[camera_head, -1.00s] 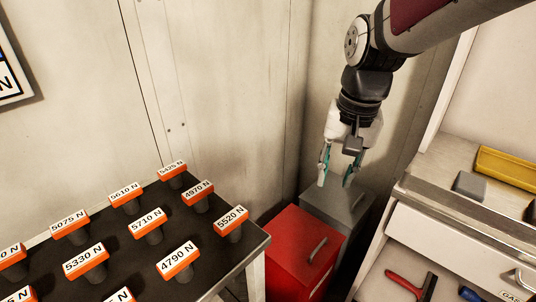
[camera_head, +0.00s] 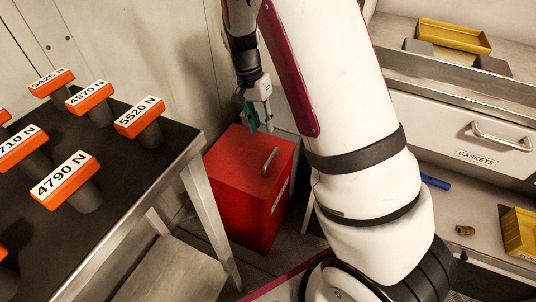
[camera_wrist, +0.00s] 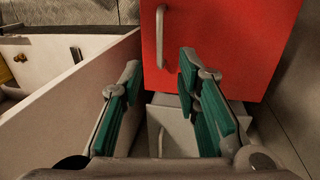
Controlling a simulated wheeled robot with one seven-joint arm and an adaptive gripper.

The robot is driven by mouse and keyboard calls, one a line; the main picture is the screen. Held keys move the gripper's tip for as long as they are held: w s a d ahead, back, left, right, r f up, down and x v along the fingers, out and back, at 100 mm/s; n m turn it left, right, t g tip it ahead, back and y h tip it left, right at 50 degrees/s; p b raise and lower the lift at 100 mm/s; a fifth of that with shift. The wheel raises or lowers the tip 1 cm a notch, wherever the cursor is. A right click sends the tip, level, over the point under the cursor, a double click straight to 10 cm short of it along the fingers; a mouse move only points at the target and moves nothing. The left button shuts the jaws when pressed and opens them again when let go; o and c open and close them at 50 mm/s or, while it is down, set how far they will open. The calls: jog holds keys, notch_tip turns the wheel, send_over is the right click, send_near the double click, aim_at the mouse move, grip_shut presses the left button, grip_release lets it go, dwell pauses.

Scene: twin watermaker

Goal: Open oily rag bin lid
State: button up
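A red bin (camera_head: 240,205) stands on the floor in the corner, with its flat red lid (camera_head: 238,150) shut. A grey bar handle (camera_head: 269,161) is on the lid; it also shows in the wrist view (camera_wrist: 160,38). No readable label tells me that this is the oily rag bin. My gripper (camera_head: 261,126) is open and empty above the far part of the lid, apart from the handle. In the wrist view the two green-padded fingers (camera_wrist: 159,65) are spread, with the red lid and handle beyond their tips. A grey bin (camera_wrist: 170,128) shows between the fingers, mostly hidden in the head view.
A dark-topped metal table (camera_head: 120,210) with several orange-labelled weights stands left of the bin. A workbench with a GASKETS drawer (camera_head: 460,130) and yellow trays (camera_head: 455,36) is at the right. Walls close in behind the bin. My arm covers the space right of it.

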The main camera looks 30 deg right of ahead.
aim_at(270, 157)
jog(key=f+b, duration=0.1)
jog(key=f, duration=0.3)
jog(key=s+d+f+b, duration=0.1)
jog(key=f, duration=0.2)
jog(key=s+f+b, duration=0.1)
jog(key=f, duration=0.3)
jog(key=shift+d+f+b, duration=0.15)
jog(key=shift+f+b, duration=0.15)
jog(key=shift+b, duration=0.1)
jog(key=shift+w, duration=0.1)
grip_shut()
